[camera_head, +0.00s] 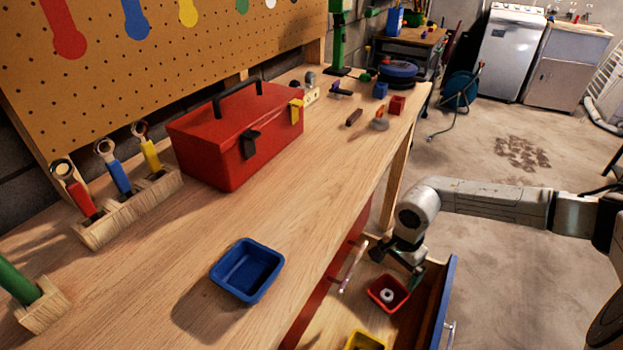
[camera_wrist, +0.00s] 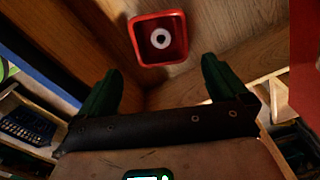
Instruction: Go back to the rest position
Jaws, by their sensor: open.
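My gripper (camera_head: 408,270) reaches down over an open drawer in the head view. In the wrist view my gripper (camera_wrist: 158,85) shows two dark green fingers spread wide with nothing between them. A red bin (camera_head: 388,293) stands in the drawer and holds a small white ring-shaped piece (camera_head: 387,295). The red bin (camera_wrist: 136,42) and the white ring (camera_wrist: 160,39) also show in the wrist view, ahead of the fingertips and apart from them.
The drawer's blue front (camera_head: 440,305) stands pulled out. A yellow bin (camera_head: 364,341) is also in the drawer. On the workbench are a blue bin (camera_head: 246,270), a red toolbox (camera_head: 236,135) and a wrench holder (camera_head: 128,210). Open floor (camera_head: 500,280) lies right of the drawer.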

